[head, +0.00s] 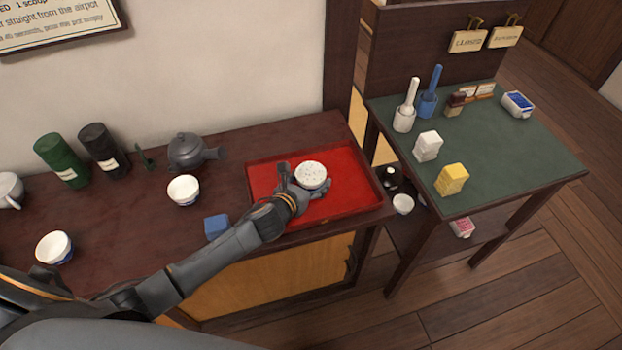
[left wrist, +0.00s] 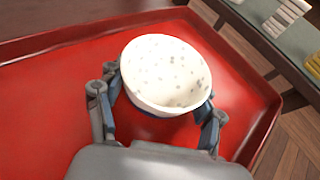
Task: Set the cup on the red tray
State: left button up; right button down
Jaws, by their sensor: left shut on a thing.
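The cup (head: 311,175) is white with dark speckles inside and some blue on its outside. It is over the red tray (head: 352,204) on the dark wooden counter. My left gripper (head: 303,187) reaches in from the left and is shut on the cup, one finger on each side. In the left wrist view the cup (left wrist: 165,72) sits tilted in the picture between the fingers, with the tray (left wrist: 45,90) around it. I cannot tell whether its base touches the tray; its underside is hidden. My right gripper is not in view.
Left of the tray are a blue block (head: 216,227), a white cup (head: 184,190), a grey teapot (head: 188,152) and two canisters (head: 62,160). Another cup (head: 54,248) stands farther left. A green-topped table (head: 500,150) with several small items is at the right.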

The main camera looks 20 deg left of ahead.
pick_arm(q)
jog(key=o, duration=1.3)
jog(key=shift+c, duration=0.2)
jog(key=shift+r, duration=0.1)
jog(key=v, duration=1.1)
jog(key=shift+s+r+p, duration=0.1)
jog(key=shift+s+p, duration=0.15)
jog(key=shift+p, duration=0.15)
jog(key=shift+s+a+r, duration=0.1)
jog(key=shift+s, duration=0.15)
